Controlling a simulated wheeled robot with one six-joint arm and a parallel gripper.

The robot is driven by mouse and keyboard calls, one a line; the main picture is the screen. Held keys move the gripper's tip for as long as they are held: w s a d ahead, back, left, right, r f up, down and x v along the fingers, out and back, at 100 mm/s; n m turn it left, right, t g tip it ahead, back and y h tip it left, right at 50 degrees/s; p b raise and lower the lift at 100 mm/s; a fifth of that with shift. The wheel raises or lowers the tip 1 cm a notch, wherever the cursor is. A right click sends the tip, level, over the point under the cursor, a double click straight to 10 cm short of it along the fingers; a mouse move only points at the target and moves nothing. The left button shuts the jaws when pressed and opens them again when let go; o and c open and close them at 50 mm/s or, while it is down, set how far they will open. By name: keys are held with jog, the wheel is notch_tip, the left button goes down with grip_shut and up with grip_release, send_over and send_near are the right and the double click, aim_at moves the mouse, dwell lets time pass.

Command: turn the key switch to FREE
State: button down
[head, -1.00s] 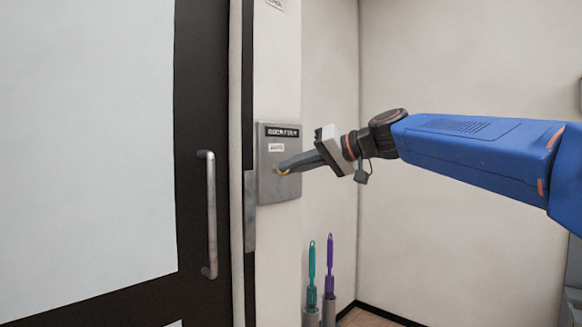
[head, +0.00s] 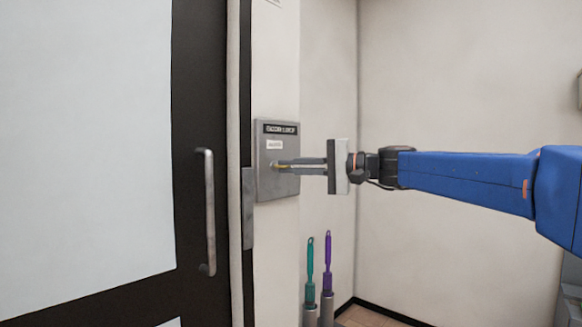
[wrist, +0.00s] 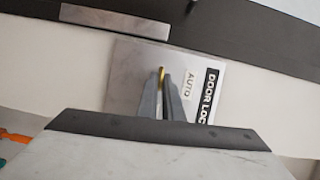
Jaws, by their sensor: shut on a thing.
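The key switch is a grey metal plate (head: 286,190) on the pale wall strip right of the door; it also shows in the wrist view (wrist: 126,75). Its dark label partly reads "DOOR LOC" (wrist: 208,95), with a small white "AUTO" label (wrist: 190,84) beside it. A brass-coloured key (wrist: 161,76) sticks out from the plate. My gripper (head: 283,165) is shut on the key, its two grey fingers on either side of it, close to the plate. The fingers hide the keyhole, and I see no FREE label.
A dark-framed door (head: 198,110) with a vertical grey handle (head: 209,212) stands at left. Below the plate, a teal brush (head: 310,270) and a purple brush (head: 327,265) stand in holders. The wall right of the plate is bare around my arm.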

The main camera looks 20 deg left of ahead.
jog(key=shift+f+m, duration=0.15)
jog(key=shift+m, duration=0.35)
jog(key=c, duration=1.9)
grip_release()
jog(key=shift+d, duration=0.15)
jog(key=d, duration=1.7)
jog(key=shift+d, duration=0.1)
jog(key=s+d+f+t+h, duration=0.1)
jog(key=s+d+f+h, duration=0.5)
jog(key=s+d+f, duration=0.4)
jog(key=s+d+f+t+h, duration=0.2)
jog(key=s+d+f+h, duration=0.4)
jog(key=s+d+f, duration=0.4)
jog(key=s+d+f+t+h, duration=0.1)
jog(key=s+d+f+h, duration=0.4)
jog(key=s+d+f, duration=0.5)
jog(key=shift+s+d+f+t+h, duration=0.15)
jog(key=shift+d+f, duration=1)
jog(key=shift+f, duration=1.15)
jog(key=shift+s+d+f+t+h, duration=0.1)
jog(key=shift+d+f, duration=1.1)
jog(key=shift+f, duration=1.05)
jog(key=shift+s+d+f+t+h, duration=0.15)
jog(key=shift+d+f, duration=1)
jog(key=shift+f, duration=1.15)
